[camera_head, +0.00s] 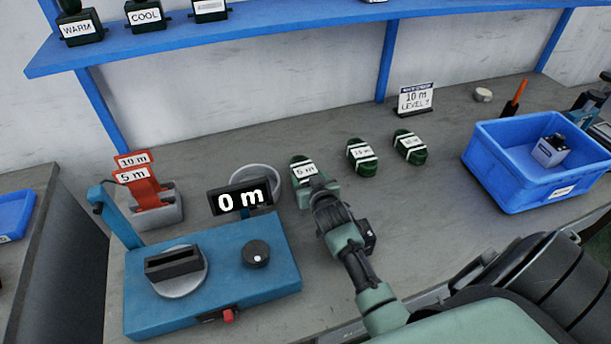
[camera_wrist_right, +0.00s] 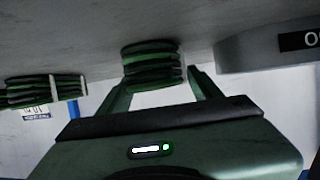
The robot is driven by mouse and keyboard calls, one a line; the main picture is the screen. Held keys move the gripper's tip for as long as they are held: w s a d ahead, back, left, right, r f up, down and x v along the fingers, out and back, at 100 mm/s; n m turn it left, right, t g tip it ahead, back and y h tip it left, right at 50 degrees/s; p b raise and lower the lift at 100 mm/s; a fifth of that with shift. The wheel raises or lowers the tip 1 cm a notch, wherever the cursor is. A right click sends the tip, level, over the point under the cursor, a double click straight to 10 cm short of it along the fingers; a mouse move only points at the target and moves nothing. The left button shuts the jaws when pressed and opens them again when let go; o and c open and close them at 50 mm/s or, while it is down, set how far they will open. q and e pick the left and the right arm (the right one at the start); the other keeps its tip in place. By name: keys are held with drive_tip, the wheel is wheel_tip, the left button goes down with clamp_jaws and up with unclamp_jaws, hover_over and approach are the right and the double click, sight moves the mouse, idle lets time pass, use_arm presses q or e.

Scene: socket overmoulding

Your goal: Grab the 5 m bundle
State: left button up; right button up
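The 5 m bundle (camera_head: 301,161) is a dark green coil with a white label, on the grey bench just right of the display. My right gripper (camera_head: 312,184) reaches it from the front, partly hiding its near side. In the right wrist view the bundle's green coils (camera_wrist_right: 152,62) sit at the spread fingertips (camera_wrist_right: 158,80). The fingers look open, and I cannot tell whether they touch the bundle. My left gripper is not in view.
Two similar bundles (camera_head: 362,157) (camera_head: 410,147) lie to the right. A display reading 0 m (camera_head: 240,197) and a grey bowl (camera_head: 262,177) are close on the left. A blue machine (camera_head: 215,300) stands front left, a blue crate (camera_head: 520,195) at right.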

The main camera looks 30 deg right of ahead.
drive_tip(key=c, duration=0.8)
